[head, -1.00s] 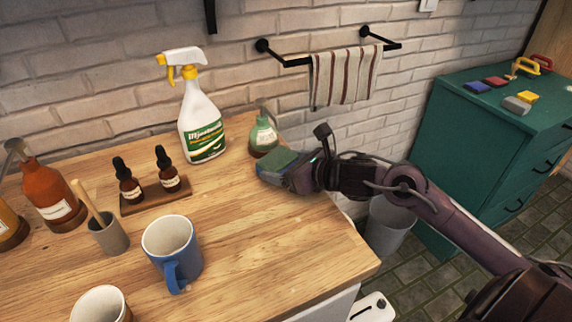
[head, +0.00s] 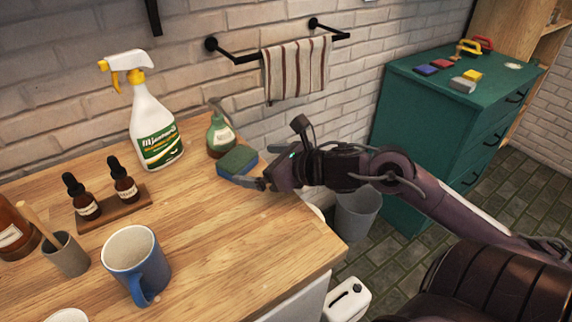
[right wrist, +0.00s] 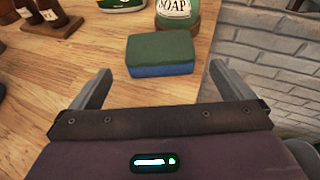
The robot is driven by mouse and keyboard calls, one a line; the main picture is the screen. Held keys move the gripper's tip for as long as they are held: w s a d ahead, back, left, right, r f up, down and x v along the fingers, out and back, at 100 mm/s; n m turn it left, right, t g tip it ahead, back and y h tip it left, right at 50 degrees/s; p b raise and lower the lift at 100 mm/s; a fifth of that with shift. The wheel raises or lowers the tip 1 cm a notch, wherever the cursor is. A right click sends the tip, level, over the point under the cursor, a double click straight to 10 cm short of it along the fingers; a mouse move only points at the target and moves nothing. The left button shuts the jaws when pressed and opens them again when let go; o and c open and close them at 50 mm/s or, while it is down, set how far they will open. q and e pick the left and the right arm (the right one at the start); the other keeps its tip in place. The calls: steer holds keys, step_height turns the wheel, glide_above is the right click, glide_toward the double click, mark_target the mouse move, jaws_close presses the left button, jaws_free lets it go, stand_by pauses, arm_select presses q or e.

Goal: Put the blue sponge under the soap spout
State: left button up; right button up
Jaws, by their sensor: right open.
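The blue sponge (head: 238,162), with a dark green top, lies on the wooden counter just in front of the green soap bottle (head: 220,137). In the right wrist view the sponge (right wrist: 160,54) lies flat in front of the soap bottle (right wrist: 177,14), whose label reads SOAP; its top is cut off there. My right gripper (head: 254,181) is open, its fingers spread to either side and back from the sponge. The right wrist view shows the gripper (right wrist: 163,85) empty, with bare counter between its fingers. My left gripper is not in view.
A white spray bottle (head: 155,130) and two dropper bottles on a wooden stand (head: 118,208) are left of the soap. A blue mug (head: 136,262) stands nearer the front. The counter's right edge is close beneath my right arm. A striped towel (head: 297,68) hangs behind.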

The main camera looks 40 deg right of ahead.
steer(key=shift+v, duration=3.6)
